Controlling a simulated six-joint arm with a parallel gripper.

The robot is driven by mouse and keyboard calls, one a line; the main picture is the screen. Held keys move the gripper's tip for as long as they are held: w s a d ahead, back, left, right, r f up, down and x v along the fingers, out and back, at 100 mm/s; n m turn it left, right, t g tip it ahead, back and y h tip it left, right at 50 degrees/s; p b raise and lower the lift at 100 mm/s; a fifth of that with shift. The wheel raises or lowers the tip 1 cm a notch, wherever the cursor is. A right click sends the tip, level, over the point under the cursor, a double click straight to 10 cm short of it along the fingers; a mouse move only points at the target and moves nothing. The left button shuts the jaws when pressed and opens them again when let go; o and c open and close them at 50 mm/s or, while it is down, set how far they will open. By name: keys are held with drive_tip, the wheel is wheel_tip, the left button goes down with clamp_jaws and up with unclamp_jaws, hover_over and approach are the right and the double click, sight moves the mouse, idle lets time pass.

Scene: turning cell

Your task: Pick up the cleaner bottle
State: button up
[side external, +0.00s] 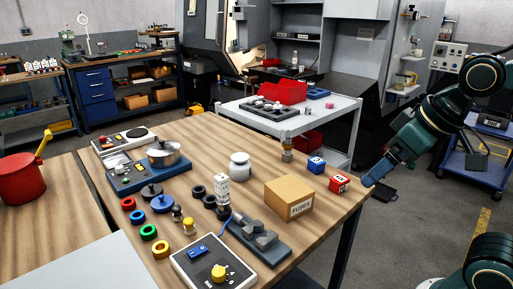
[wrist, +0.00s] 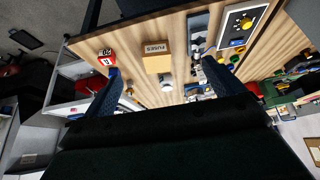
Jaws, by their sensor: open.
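No cleaner bottle can be picked out for certain. A rounded white jar with a grey lid (side external: 240,165) stands upright near the middle of the wooden table (side external: 265,158). A small white upright item with dark print (side external: 222,188) stands in front of it; whether it is a box or a bottle is too small to tell. My gripper (side external: 379,186) is off the table's right edge, beside the red cube and well apart from the jar. In the wrist view, my gripper (wrist: 162,70) has its two fingers wide apart with nothing held between them.
A FUSES carton (side external: 289,197), a red cube (side external: 340,183) and a blue cube (side external: 316,165) lie on the table's right side. A grey vise (side external: 260,238) and a control box with a yellow knob (side external: 213,268) sit in front.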

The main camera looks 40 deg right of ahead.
drive_tip(key=w+r, duration=0.2)
drive_tip(key=w, duration=0.9)
drive_tip(key=m+h, duration=0.1)
drive_tip(key=m, duration=0.1)
hover_over(240, 164)
drive_tip(key=s, duration=0.5)
wheel_tip(240, 164, down, 14)
drive_tip(key=shift+s+r, duration=0.2)
drive_tip(key=shift+r, duration=0.05)
drive_tip(key=shift+d+f, duration=0.1)
drive_tip(key=shift+x, duration=4.2)
drive_tip(key=shift+w, duration=0.15)
drive_tip(key=shift+x, duration=2.5)
drive_tip(key=shift+w, duration=0.1)
